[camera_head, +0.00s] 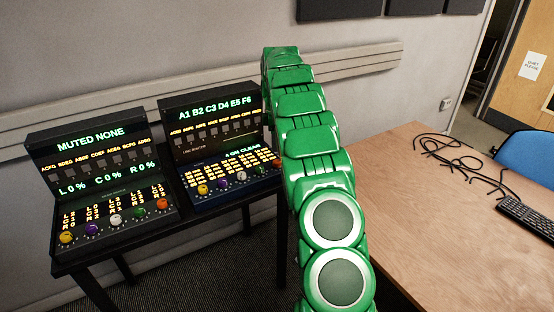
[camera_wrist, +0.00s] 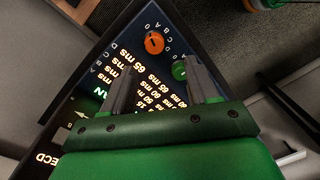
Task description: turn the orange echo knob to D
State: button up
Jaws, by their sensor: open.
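The orange knob (camera_wrist: 154,43) sits near the panel's corner in the wrist view, with small letters around it. Its pointer is too small to read. A green knob (camera_wrist: 180,70) is beside it, close to the right finger. My gripper (camera_wrist: 158,65) is open and empty above the panel, its fingers apart; the orange knob lies beyond the fingertips, between their lines. My gripper is hidden behind my green arm there.
The left-hand console (camera_head: 125,238) has its own row of coloured knobs, including an orange-red one (camera_head: 162,203). Both consoles stand on a dark stand against the wall. A wooden table (camera_head: 420,230) on the right holds black cables (camera_head: 455,152) and a keyboard (camera_head: 525,217).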

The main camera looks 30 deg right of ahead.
aim_at(277, 161)
jog(key=shift+w+d+f, duration=0.25)
jog(key=shift+d+f, duration=0.15)
jog(key=shift+f, duration=0.15)
jog(key=shift+s+a+f, duration=0.1)
jog(key=shift+s+f, duration=0.05)
jog(key=shift+f, duration=3.6)
jog(key=shift+c, duration=0.2)
jog(key=c, duration=1)
